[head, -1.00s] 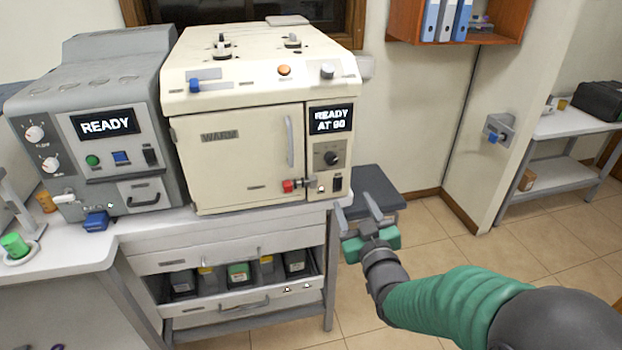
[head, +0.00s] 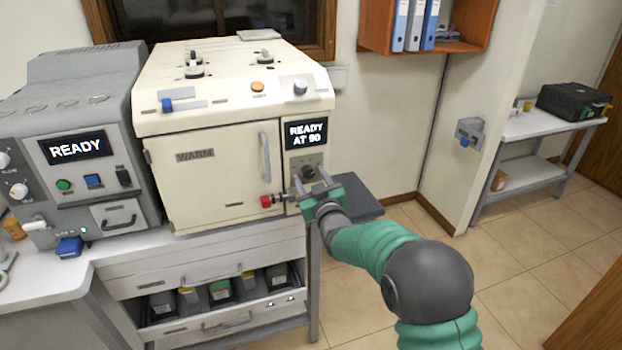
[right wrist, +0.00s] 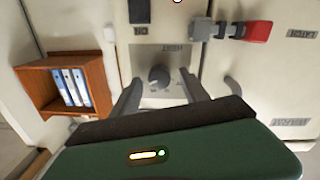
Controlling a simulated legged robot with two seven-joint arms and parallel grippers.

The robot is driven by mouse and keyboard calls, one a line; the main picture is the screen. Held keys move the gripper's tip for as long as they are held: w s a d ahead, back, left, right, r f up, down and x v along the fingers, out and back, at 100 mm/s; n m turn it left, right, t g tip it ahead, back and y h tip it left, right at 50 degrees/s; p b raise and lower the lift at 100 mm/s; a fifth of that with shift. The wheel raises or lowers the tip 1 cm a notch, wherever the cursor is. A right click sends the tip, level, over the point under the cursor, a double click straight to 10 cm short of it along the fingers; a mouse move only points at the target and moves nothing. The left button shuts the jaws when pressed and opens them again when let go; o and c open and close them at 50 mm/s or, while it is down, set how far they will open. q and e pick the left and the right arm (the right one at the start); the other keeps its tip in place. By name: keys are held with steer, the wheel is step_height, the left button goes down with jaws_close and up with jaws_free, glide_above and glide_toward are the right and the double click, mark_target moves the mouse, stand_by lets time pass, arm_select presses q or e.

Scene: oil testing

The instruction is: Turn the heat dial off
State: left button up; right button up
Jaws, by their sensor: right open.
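The heat dial (head: 307,171) is a dark round knob on the front panel of the cream oven (head: 210,170), below its "READY AT 90" display (head: 306,133). My right gripper (head: 311,179) is open in front of the panel. In the right wrist view its fingers (right wrist: 159,83) stand on either side of the dial. I cannot tell whether they touch it. My left gripper is not in view.
A red-tipped latch (head: 267,201) sticks out just left of the gripper. A vertical door handle (head: 265,157) is above it. A grey machine (head: 80,150) showing "READY" stands at left. An orange shelf (head: 374,45) hangs at right. The floor at right is largely clear.

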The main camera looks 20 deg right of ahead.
jaws_close()
steer(key=shift+f, duration=0.1)
stand_by(0.3)
